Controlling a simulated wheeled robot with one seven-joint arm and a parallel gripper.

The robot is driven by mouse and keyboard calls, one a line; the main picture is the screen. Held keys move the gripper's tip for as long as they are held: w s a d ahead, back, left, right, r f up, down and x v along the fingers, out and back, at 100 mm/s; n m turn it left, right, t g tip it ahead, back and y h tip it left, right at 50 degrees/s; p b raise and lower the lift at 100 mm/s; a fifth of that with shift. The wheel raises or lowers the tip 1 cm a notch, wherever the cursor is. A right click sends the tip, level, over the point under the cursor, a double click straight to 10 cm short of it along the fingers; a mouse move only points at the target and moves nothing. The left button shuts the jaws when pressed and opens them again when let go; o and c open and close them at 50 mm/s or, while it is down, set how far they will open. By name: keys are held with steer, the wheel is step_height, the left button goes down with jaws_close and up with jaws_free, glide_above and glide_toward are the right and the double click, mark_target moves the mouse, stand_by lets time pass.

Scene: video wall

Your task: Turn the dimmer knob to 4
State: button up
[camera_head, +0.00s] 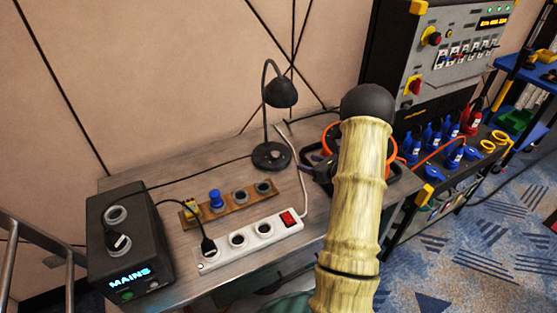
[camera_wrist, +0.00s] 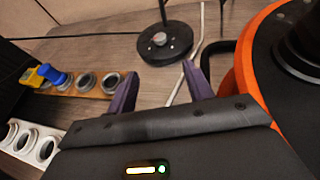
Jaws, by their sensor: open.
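A black desk lamp (camera_head: 279,94) stands at the back of the wooden table. Its round base (camera_head: 265,160) carries a small light knob (camera_wrist: 159,39), seen in the wrist view on top of the base (camera_wrist: 172,48). I take this to be the dimmer knob; its numbers and setting are too small to read. My gripper (camera_wrist: 163,85) is open and empty. Its two purple fingers point toward the lamp base, apart from it. In the head view the gripper is mostly hidden behind my arm, to the right of the lamp.
A wooden strip (camera_head: 238,204) with blue and yellow plugs and grey sockets lies before the lamp. A white power strip (camera_head: 266,242) with a red switch lies nearer. A black MAINS box (camera_head: 128,240) stands left. A pale cable (camera_head: 303,172) runs right of the lamp.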

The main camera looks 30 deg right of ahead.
steer(key=shift+w, duration=0.1)
stand_by(0.3)
steer(key=p, duration=0.3)
glide_toward(275, 154)
steer(key=x, duration=0.8)
steer(key=shift+w+d, duration=0.1)
steer(key=shift+w, duration=0.05)
steer(key=shift+c, duration=0.2)
steer(key=c, duration=0.9)
